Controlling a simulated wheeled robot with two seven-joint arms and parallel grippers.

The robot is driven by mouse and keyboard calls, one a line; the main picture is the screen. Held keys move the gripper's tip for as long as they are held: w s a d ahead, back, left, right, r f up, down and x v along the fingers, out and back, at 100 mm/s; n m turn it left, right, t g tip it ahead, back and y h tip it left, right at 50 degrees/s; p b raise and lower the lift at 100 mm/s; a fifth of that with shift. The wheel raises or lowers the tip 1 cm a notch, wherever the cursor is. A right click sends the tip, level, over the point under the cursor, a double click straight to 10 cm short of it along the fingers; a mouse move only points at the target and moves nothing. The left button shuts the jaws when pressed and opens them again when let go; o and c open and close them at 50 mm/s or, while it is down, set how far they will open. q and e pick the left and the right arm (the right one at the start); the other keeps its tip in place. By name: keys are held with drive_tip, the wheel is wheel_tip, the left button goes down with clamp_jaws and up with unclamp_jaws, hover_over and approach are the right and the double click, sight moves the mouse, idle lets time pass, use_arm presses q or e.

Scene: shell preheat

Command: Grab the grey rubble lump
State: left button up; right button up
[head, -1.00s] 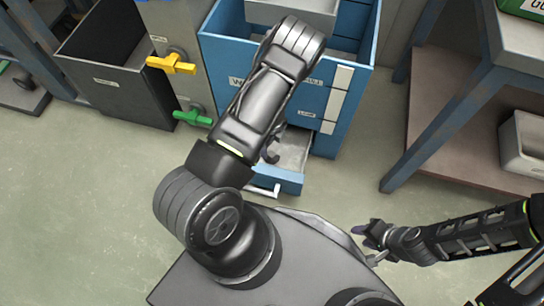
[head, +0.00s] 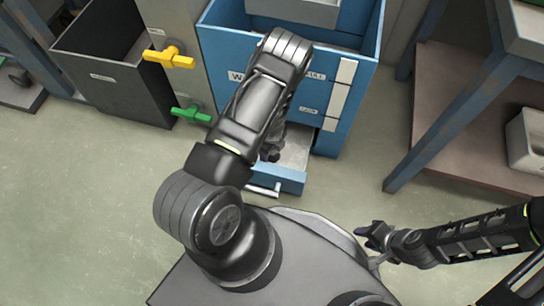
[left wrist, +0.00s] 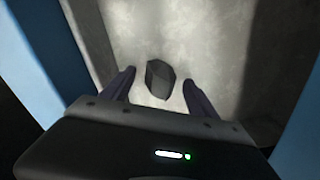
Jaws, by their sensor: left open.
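The grey rubble lump (left wrist: 160,79) is a small dark angular piece lying on the pale floor of the open drawer. In the left wrist view it sits between and slightly beyond the fingertips of my left gripper (left wrist: 159,82), which is open and empty. In the head view my left gripper (head: 270,153) is mostly hidden by my own arm, at the drawer's opening, and the lump is not visible there. My right gripper (head: 369,238) is at the right, far from the lump; its fingers are too small to read.
The pulled-out drawer (head: 296,179) is low in the blue cabinet (head: 337,137), with blue side walls close to my left gripper. A yellow valve handle (head: 168,57) and a green one (head: 191,114) are left of it. A dark bin (head: 110,85) stands further left. A workbench (head: 440,125) is right.

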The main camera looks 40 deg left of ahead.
use_arm(q)
drive_tip(key=shift+f, duration=0.15)
idle(0.5)
clamp_jaws()
idle(0.6)
